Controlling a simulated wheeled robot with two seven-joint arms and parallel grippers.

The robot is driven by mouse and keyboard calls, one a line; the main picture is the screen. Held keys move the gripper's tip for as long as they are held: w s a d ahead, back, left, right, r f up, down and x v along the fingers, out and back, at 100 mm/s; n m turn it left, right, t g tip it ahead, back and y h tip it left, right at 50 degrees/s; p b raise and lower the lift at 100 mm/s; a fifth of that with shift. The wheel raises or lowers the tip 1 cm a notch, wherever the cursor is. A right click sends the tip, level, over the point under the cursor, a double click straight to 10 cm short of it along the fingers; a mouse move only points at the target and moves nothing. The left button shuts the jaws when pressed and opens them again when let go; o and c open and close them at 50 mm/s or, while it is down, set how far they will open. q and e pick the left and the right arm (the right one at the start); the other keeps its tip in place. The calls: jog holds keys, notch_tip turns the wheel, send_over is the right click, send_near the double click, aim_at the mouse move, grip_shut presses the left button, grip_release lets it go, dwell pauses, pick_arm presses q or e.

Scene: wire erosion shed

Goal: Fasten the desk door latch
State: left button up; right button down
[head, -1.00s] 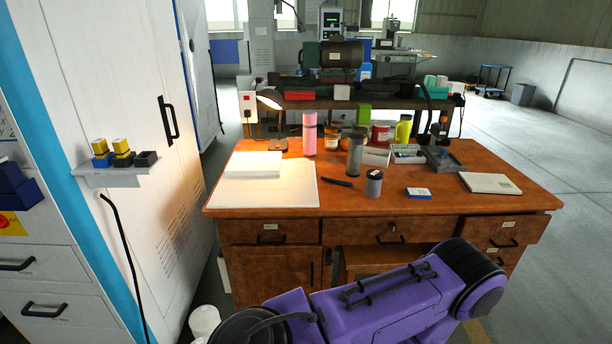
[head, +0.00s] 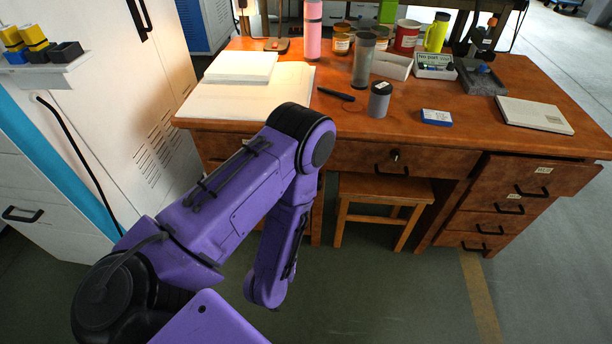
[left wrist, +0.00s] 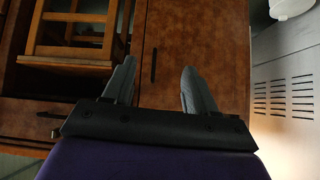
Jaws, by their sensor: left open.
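The desk (head: 440,140) is brown wood, with its lower left front mostly hidden behind my left arm in the head view. In the left wrist view, its door (left wrist: 215,60) is a flat brown panel with a dark upright handle (left wrist: 153,65) near one edge. I cannot make out a latch piece on the door. My left gripper (left wrist: 158,85) is open, its two grey fingers apart in front of the door with nothing between them. The handle shows between the fingers, but I cannot tell the gap to it. My right gripper is in neither view.
A wooden stool (head: 384,187) stands under the desk; it also shows in the left wrist view (left wrist: 75,35). A white vented cabinet (head: 150,110) stands close left of the desk. The upper right drawer (head: 535,180) looks slightly out. Floor is clear in front.

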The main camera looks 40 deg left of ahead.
pick_arm(q)
jog(key=w+f+t+y+b, duration=0.1)
jog(key=w+f+t+b, duration=0.1)
jog(key=w+t+b, duration=0.3)
jog(key=w+f+y+b, duration=0.1)
jog(key=w+f+b, duration=0.1)
jog(key=w, duration=0.5)
jog(key=w+a+r+t+y+b, duration=0.1)
jog(key=w+a+b, duration=0.1)
jog(key=w, duration=0.4)
jog(key=w+a+r+t+y+b, duration=0.1)
jog(key=w+a+r+b, duration=0.1)
jog(key=w+a, duration=0.2)
jog(key=w, duration=0.3)
jog(key=shift+w+r+m+t+y, duration=0.2)
jog(key=shift+m+t+y, duration=0.1)
jog(key=shift+y, duration=0.1)
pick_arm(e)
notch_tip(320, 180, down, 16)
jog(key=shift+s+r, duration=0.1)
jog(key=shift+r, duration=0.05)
pick_arm(q)
jog(key=c, duration=1.1)
